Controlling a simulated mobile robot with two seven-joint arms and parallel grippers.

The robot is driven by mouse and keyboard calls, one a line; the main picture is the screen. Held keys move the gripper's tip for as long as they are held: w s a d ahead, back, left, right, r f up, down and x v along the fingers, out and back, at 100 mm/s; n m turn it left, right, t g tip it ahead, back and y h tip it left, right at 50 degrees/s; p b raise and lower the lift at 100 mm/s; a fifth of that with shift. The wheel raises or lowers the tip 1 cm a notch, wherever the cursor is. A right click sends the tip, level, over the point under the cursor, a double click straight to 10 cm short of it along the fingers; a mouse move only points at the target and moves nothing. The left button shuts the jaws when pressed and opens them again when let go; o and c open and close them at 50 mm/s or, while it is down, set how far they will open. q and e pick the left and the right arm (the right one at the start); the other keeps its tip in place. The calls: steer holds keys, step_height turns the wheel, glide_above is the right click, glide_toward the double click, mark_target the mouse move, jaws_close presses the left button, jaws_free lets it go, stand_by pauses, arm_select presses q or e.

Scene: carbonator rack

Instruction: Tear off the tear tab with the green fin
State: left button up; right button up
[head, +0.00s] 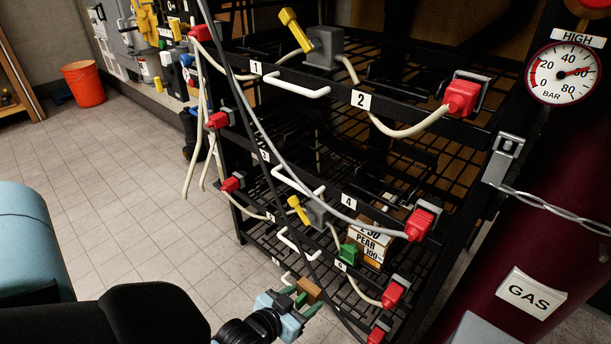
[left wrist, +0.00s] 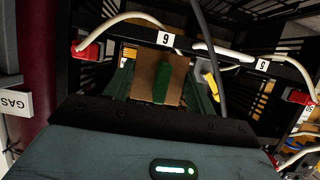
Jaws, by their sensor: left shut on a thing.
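My left gripper (head: 300,298) is at the bottom of the head view, in front of the rack's lowest shelf. Its green fingers are shut on a small brown cardboard piece, the tear tab (head: 309,290). In the left wrist view the tab (left wrist: 145,78) sits between the fingers (left wrist: 162,90), with an upright green fin (left wrist: 161,82) on its face. A box marked PEAR (head: 372,246) stands on a shelf behind, apart from the gripper in the head view. Another green piece (head: 348,253) shows at the box's left front. My right gripper is not in view.
The black rack (head: 420,125) has numbered shelves, white handles, red connectors (head: 461,97) and pale hoses. Dark cables hang across its front, close to my left gripper. A dark red GAS cylinder (head: 490,300) with a gauge (head: 563,73) stands at the right.

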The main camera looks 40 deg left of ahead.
mark_target(297, 307)
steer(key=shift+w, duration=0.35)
arm_select(q)
steer(key=shift+s+p, duration=0.6)
steer(key=shift+s, duration=0.55)
steer(key=shift+s+d+p, duration=0.15)
steer(key=shift+s+p, duration=0.3)
steer(key=shift+s, duration=0.65)
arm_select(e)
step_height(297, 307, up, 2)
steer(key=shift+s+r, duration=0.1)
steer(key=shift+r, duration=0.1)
